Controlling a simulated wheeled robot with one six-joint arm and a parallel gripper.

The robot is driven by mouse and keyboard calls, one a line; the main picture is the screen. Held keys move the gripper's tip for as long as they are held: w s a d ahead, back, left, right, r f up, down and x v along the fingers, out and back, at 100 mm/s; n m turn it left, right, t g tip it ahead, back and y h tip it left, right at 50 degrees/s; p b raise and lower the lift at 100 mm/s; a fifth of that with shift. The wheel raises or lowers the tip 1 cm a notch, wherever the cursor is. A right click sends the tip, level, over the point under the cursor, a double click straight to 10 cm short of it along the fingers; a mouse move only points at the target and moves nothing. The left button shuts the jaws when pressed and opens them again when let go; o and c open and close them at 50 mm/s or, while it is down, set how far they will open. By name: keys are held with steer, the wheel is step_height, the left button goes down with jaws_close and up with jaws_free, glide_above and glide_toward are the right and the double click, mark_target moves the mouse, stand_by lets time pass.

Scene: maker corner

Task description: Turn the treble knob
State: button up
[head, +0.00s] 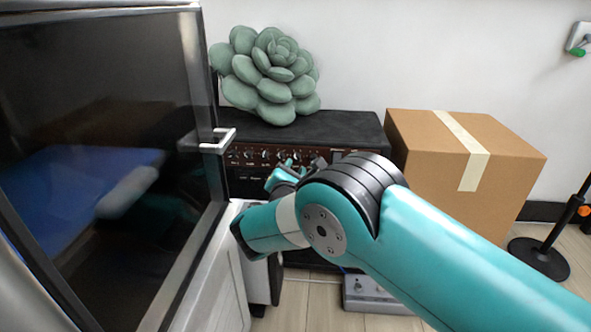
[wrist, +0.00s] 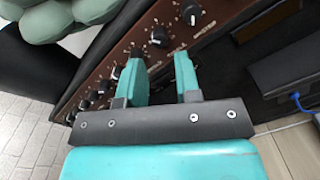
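The amplifier (head: 350,126) is a black box against the wall with a brown control panel (head: 240,155) and a row of knobs. In the wrist view the panel (wrist: 128,36) runs diagonally, with black knobs such as one (wrist: 159,36) just beyond my fingertips and another (wrist: 190,14) further up right. Labels are too small to read, so I cannot tell which knob is treble. My gripper (wrist: 159,62) is open, its two teal fingers apart with nothing seen between them. In the head view my gripper (head: 286,170) is in front of the panel, partly hidden by my arm.
A green plush succulent (head: 268,72) sits on the amplifier. A cardboard box (head: 430,140) stands to its right. A glass-doored cabinet (head: 90,150) with a handle (head: 218,140) is close on the left. A grey pedal (head: 375,296) lies on the floor below; a black stand base (head: 538,258) is far right.

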mark_target(296, 160)
steer(key=w, duration=0.2)
steer(key=w+b, duration=0.1)
steer(key=w, duration=0.2)
steer(key=shift+d, duration=0.2)
steer(key=shift+s, duration=0.1)
jaws_close()
steer(key=shift+m, duration=0.3)
steer(key=m+p, duration=0.1)
steer(key=m, duration=1)
steer(key=shift+m, duration=0.3)
